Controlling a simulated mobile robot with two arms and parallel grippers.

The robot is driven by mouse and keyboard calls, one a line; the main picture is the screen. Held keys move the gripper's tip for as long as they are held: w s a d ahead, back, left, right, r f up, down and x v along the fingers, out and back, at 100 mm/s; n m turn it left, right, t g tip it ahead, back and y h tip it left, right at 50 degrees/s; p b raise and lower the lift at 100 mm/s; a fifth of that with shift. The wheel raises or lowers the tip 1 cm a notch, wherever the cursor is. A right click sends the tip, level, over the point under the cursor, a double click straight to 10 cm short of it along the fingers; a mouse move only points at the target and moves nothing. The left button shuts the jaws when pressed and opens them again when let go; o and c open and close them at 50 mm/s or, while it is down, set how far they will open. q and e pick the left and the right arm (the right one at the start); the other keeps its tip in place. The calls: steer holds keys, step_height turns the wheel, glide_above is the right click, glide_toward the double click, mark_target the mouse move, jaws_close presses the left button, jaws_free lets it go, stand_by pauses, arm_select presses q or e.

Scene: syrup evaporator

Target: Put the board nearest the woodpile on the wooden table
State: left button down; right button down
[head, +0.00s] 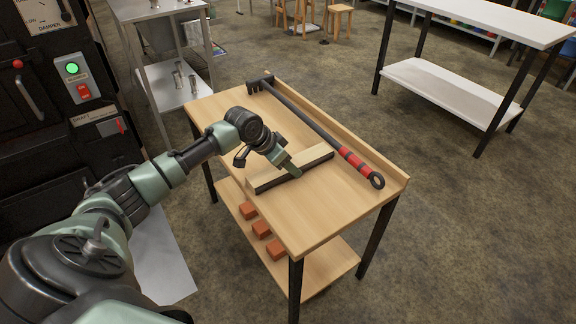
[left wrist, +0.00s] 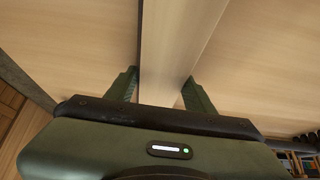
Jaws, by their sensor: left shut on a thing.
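A pale wooden board (head: 312,159) with a dark bark-like front edge lies at the top of the wooden table (head: 228,107). My left gripper (head: 291,172) is over the board's middle and shut on it. In the left wrist view the board (left wrist: 176,45) runs between the two green fingers of the left gripper (left wrist: 167,92). The board looks to be at or very near the tabletop; I cannot tell if it touches. The woodpile is not in view. My right gripper is not in view.
A rake-like tool (head: 316,130) with a red grip lies along the table's back side. Several orange blocks (head: 261,229) sit on the lower shelf. A black firebox with a green light (head: 72,68) stands at left. A white table (head: 492,17) stands at back right, with open floor between.

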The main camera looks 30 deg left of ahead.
arm_select(q)
steer(key=c, duration=0.6)
jaws_free()
steer(key=shift+o, duration=0.2)
steer(key=shift+r, duration=0.1)
steer(key=shift+s+a+r, duration=0.15)
steer(key=shift+s+r, duration=0.1)
steer(key=shift+r, duration=0.1)
steer(key=p+v, duration=0.2)
steer(key=v, duration=0.9)
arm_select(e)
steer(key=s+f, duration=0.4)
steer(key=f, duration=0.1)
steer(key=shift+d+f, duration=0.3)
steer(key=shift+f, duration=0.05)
